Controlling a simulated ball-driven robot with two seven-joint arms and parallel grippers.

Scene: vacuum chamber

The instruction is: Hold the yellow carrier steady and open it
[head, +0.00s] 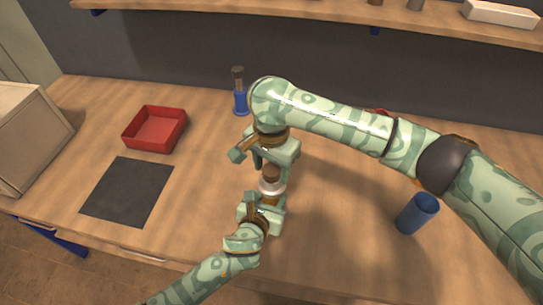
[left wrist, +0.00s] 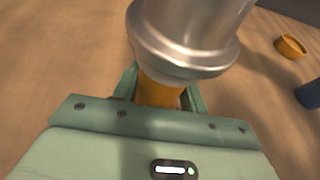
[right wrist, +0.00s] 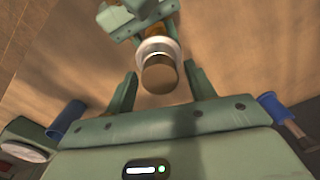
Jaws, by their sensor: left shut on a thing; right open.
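The yellow carrier (head: 268,200) stands at the middle of the worktop, with a silver collar and a brown cap on top. My left gripper (head: 263,210) is shut on its yellow body, which also shows between the fingers in the left wrist view (left wrist: 160,93). The silver collar (left wrist: 185,45) rises above those fingers. My right gripper (head: 272,158) is open above the carrier, pointing down. In the right wrist view the brown cap (right wrist: 160,75) lies between the spread fingers, with gaps on both sides. The lower body is partly hidden by my left gripper.
A red tray (head: 138,143) and a dark mat (head: 127,190) lie to the left. A blue flask (head: 240,102) stands behind the carrier, close to my right arm. A blue cup (head: 418,214) stands at the right. A wooden box (head: 35,140) is at the far left, a shelf (head: 310,14) behind.

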